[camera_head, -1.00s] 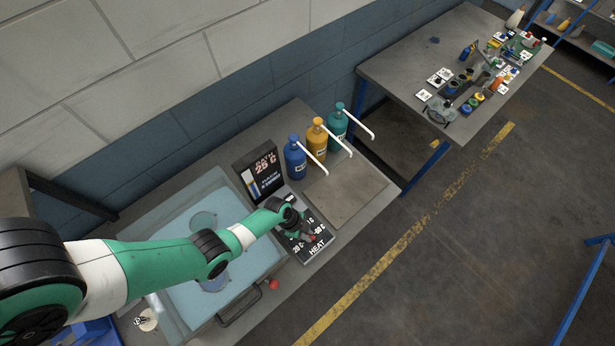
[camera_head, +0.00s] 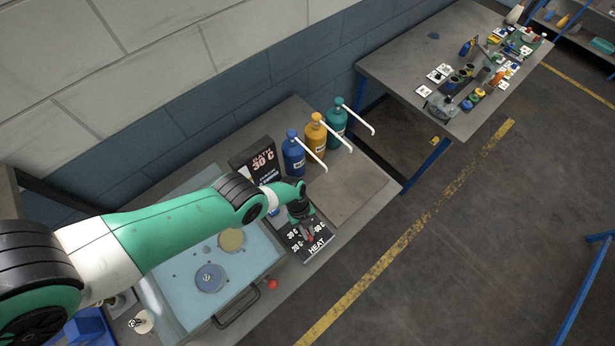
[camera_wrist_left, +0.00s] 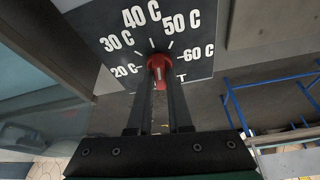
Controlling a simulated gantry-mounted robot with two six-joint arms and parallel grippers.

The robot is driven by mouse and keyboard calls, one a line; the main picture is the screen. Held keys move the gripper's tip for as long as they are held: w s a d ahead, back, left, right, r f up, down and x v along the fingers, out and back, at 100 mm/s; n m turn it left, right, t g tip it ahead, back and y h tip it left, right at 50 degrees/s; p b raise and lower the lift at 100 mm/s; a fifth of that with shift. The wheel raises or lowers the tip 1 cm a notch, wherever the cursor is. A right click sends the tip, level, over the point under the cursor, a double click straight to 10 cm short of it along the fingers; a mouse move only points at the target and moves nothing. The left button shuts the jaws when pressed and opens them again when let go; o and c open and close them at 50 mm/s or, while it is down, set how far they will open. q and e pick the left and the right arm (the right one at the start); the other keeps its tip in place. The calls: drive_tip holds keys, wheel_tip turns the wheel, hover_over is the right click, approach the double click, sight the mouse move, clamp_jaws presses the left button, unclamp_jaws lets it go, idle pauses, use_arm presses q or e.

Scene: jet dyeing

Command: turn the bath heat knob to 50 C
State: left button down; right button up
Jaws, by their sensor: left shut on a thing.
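The bath heat knob (camera_wrist_left: 158,65) is red and sits on the dark heat panel (camera_wrist_left: 105,25), whose dial is marked from 20 C to 60 C. My left gripper (camera_wrist_left: 159,78) is shut on the knob, with one finger on each side of it. A light line shows on the knob, but I cannot tell exactly which mark it points at. In the head view my left gripper (camera_head: 304,222) is over the heat panel (camera_head: 317,250) and covers part of its dial. My right gripper is not in view.
Blue (camera_head: 292,158), yellow (camera_head: 315,133) and teal (camera_head: 337,118) bottles with white spouts stand behind the panel. The glass-sided bath (camera_head: 185,290) lies left of it under my arm. A red ball-ended handle (camera_head: 272,284) is at the bench front. A cluttered table (camera_head: 400,70) stands further right.

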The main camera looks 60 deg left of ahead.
use_arm(q)
drive_tip(key=shift+m, duration=0.3)
drive_tip(key=c, duration=0.8)
unclamp_jaws()
drive_tip(key=shift+c, duration=0.2)
